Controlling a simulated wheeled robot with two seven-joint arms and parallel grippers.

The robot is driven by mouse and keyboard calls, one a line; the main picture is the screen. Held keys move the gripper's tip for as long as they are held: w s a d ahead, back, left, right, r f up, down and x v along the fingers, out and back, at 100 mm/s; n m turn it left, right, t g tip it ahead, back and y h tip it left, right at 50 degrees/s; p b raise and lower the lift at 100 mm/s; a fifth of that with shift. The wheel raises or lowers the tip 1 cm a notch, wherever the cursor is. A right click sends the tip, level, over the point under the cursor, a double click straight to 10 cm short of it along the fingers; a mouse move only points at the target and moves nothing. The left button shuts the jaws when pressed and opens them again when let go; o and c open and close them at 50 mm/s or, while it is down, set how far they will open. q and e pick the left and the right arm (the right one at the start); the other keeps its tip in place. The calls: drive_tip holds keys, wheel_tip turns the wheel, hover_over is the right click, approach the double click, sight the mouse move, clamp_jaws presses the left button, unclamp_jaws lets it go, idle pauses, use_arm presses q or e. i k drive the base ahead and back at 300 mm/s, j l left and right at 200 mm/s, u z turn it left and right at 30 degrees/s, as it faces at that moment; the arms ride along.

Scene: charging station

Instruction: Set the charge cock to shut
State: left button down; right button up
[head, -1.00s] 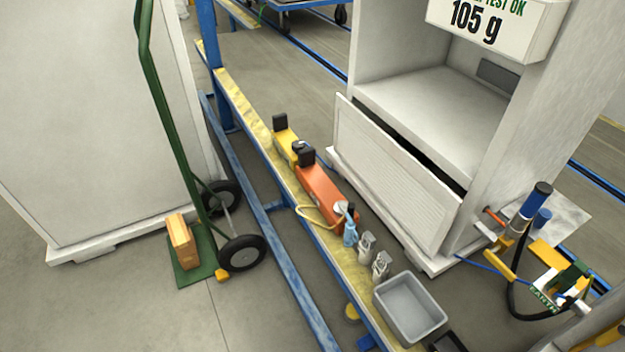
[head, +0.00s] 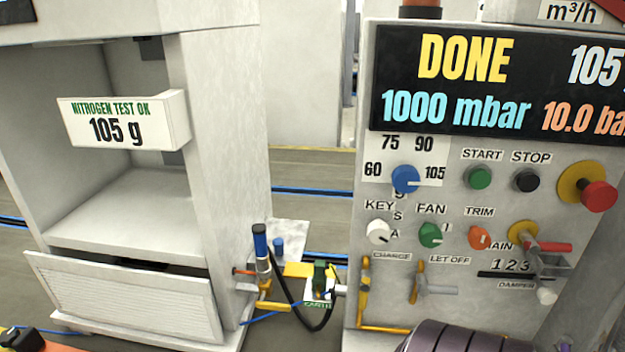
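The control panel (head: 455,215) stands at the right of the head view. Near its lower left edge, under a CHARGE label (head: 392,256), is the charge cock (head: 364,290) on a yellow upright pipe. Its lever seems to lie upright along the pipe, but it is too small to be sure. Beside it is the LET OFF cock (head: 420,285), with a grey lever pointing to the right. The display (head: 470,90) reads DONE, 1000 mbar and 105. Neither of my grippers is in view.
A white cabinet (head: 225,180) with a 105 g sign (head: 120,122) stands at left. A blue-handled coupling (head: 261,245) and black hose (head: 290,310) sit between cabinet and panel. A dark ridged roll (head: 460,338) fills the bottom edge below the panel.

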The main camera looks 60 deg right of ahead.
sight(365, 280)
drive_tip(key=z, duration=2.05)
